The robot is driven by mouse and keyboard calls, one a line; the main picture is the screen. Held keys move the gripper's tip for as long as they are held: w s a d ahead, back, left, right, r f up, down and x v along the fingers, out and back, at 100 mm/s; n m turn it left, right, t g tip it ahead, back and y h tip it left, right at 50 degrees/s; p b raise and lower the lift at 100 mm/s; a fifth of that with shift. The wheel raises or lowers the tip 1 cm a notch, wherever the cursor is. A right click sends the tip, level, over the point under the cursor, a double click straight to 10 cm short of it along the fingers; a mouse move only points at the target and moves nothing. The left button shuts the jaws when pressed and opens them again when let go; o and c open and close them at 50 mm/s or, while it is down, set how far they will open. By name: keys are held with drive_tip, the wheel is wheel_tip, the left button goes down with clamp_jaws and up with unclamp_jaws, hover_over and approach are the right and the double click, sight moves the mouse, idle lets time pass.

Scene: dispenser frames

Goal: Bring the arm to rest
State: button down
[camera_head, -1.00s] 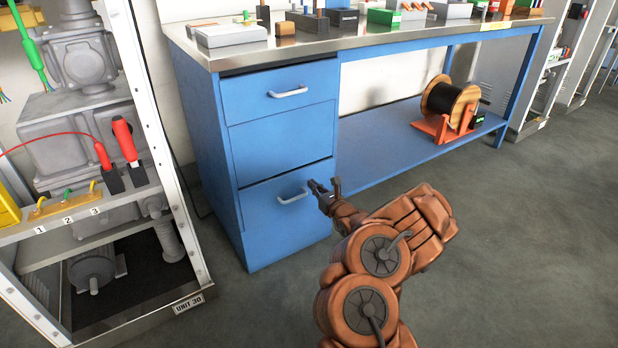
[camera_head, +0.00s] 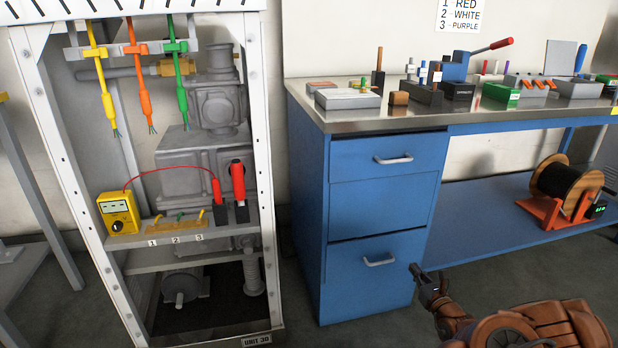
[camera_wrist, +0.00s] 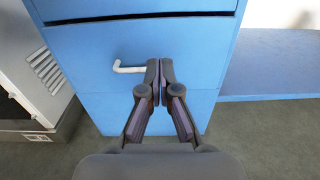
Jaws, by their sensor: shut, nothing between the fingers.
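My gripper (camera_head: 428,279) is at the lower right in the head view, in front of the blue cabinet's right edge. It is empty. In the wrist view my gripper (camera_wrist: 160,75) has its two dark fingers together, pointing at the blue drawer front. The lower drawer's white handle (camera_head: 380,262) shows to the left of the gripper in the head view. In the wrist view the handle (camera_wrist: 128,68) lies just left of the fingertips; I cannot tell whether they touch. My brown arm (camera_head: 540,325) runs off the bottom right corner.
A blue workbench (camera_head: 318,215) with drawers stands ahead, boxes and tools on its top. A cable spool (camera_head: 566,185) sits on its low shelf. At left stands a white open frame (camera_head: 70,180) with hanging cables and a yellow meter (camera_head: 118,213). Grey floor is clear around the arm.

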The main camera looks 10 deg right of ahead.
drive_tip(key=w+a+r+n+g+y+p, duration=0.25)
drive_tip(key=a+r+n+y+p, duration=0.75)
drive_tip(key=a+r, duration=1.4)
drive_tip(key=s+a+r+n+g+y+p, duration=0.3)
drive_tip(key=s+a+r+n+g+y, duration=0.15)
drive_tip(key=s+a+r+n, duration=0.35)
drive_tip(key=s+a+r+n+g+y+p, duration=0.35)
drive_tip(key=a+r+n+g, duration=0.25)
drive_tip(key=a+r, duration=0.5)
drive_tip(key=s+a+r+n+g+h+p, duration=0.25)
drive_tip(key=s+n+g+h+p, duration=0.2)
drive_tip(key=s, duration=0.55)
drive_tip(key=s+a+r+n+g+h+p, duration=0.2)
drive_tip(key=s+r+n+g+h+p, duration=0.15)
drive_tip(key=s+p, duration=0.45)
drive_tip(key=s+d+r+n+h+p, duration=0.2)
drive_tip(key=s+d+r+h+p, duration=0.2)
drive_tip(key=s+d, duration=0.3)
drive_tip(key=s+d+r+n+t+h+p, duration=0.1)
drive_tip(key=s+d+r+h+p, duration=0.3)
drive_tip(key=d, duration=0.5)
drive_tip(key=s+n+h+p, duration=0.1)
drive_tip(key=s+h, duration=0.1)
drive_tip(key=s, duration=0.1)
drive_tip(key=shift+s+r, duration=0.2)
drive_tip(key=shift+r, duration=0.1)
drive_tip(key=shift+d, duration=0.1)
